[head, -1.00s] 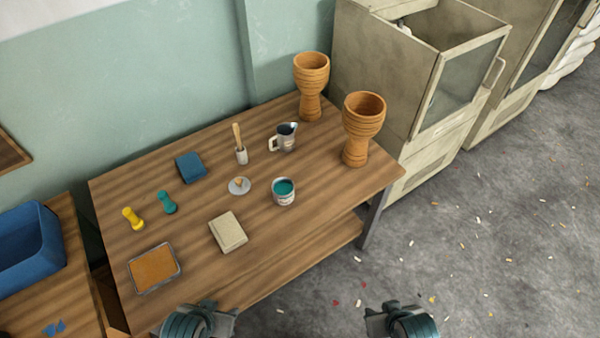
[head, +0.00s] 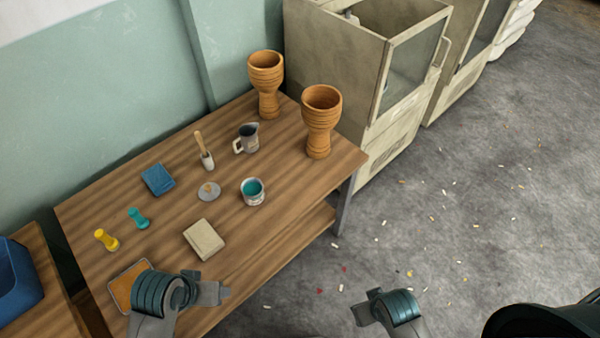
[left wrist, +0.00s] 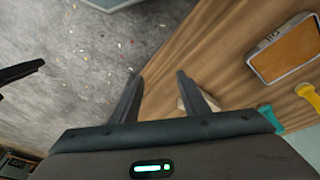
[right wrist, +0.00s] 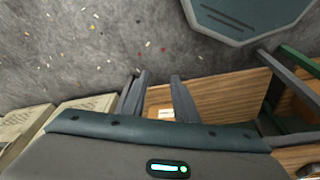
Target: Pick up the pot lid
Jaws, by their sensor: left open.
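The pot lid (head: 208,192) is a small round grey disc with a tan knob, lying flat on the wooden table. Just right of it stands a small pot (head: 252,193) with teal contents, uncovered. My left gripper (head: 222,292) is over the table's front edge, apart from the lid and nearer to me; its fingers (left wrist: 158,85) are spread and empty in the left wrist view. My right gripper (head: 362,310) is beyond the table's front edge, over the floor. Its fingers (right wrist: 160,85) are apart with nothing between them. The lid cannot be made out in either wrist view.
Around the lid are a beige block (head: 204,240), a blue block (head: 158,179), a brush in a holder (head: 206,157) and a metal jug (head: 248,139). Two goblet drums (head: 266,82) (head: 320,120) stand at the right. An orange-filled tray (head: 124,285) is partly behind my left arm.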

